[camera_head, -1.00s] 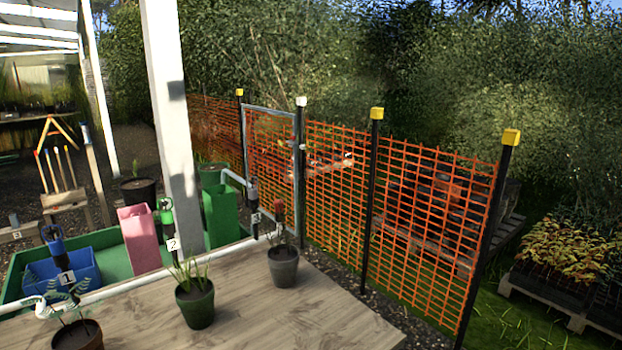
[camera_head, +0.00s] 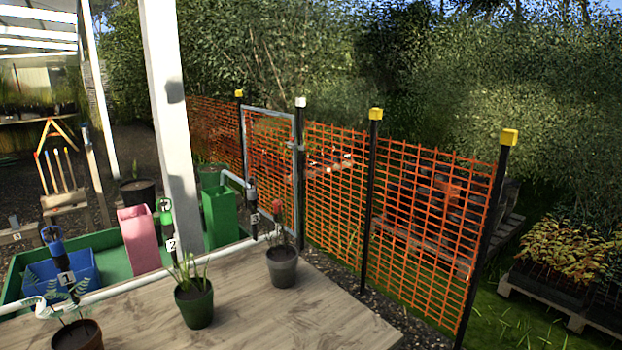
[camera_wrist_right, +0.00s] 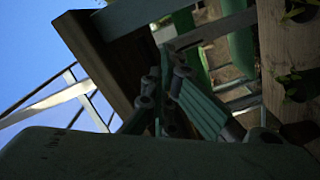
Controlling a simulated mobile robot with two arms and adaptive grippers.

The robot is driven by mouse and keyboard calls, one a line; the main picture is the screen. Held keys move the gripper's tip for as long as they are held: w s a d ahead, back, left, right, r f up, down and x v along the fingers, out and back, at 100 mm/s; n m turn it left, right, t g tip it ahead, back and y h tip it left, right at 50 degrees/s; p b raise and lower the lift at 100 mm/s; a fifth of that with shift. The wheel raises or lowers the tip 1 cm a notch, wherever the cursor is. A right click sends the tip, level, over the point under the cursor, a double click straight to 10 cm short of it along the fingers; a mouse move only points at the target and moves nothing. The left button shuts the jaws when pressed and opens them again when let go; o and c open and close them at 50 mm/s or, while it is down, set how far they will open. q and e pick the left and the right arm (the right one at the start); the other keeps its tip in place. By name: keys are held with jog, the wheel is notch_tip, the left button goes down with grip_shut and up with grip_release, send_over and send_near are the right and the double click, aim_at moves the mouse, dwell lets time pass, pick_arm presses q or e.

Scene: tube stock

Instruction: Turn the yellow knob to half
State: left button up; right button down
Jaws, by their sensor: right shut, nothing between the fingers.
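I cannot make out a yellow knob on any tap in the head view. A white pipe (camera_head: 120,287) runs along the table's back edge with upright taps on it. The tap tagged 1 has a blue knob (camera_head: 52,234). The tap tagged 2 has a green knob (camera_head: 166,217). A third tap (camera_head: 252,200) stands farther back, and its knob colour is unclear. Neither gripper shows in the head view. In the dark right wrist view, my right gripper (camera_wrist_right: 178,98) is shut and empty, with no knob visibly touching it.
A wooden table (camera_head: 260,318) carries several potted plants, including a green pot (camera_head: 194,308) and a grey pot (camera_head: 282,268) near the taps. A blue bin (camera_head: 85,268), a pink bin (camera_head: 140,243) and a green bin (camera_head: 220,222) stand behind the pipe. A white post (camera_head: 170,120) rises behind it.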

jog(key=shift+w+a+r, duration=0.1)
jog(key=shift+a, duration=0.5)
dwell(0.4)
jog(key=f+v, duration=0.1)
jog(key=v, duration=0.5)
jog(key=shift+d+p, duration=0.35)
jog(key=shift+d, duration=0.05)
jog(key=shift+w+f, duration=0.1)
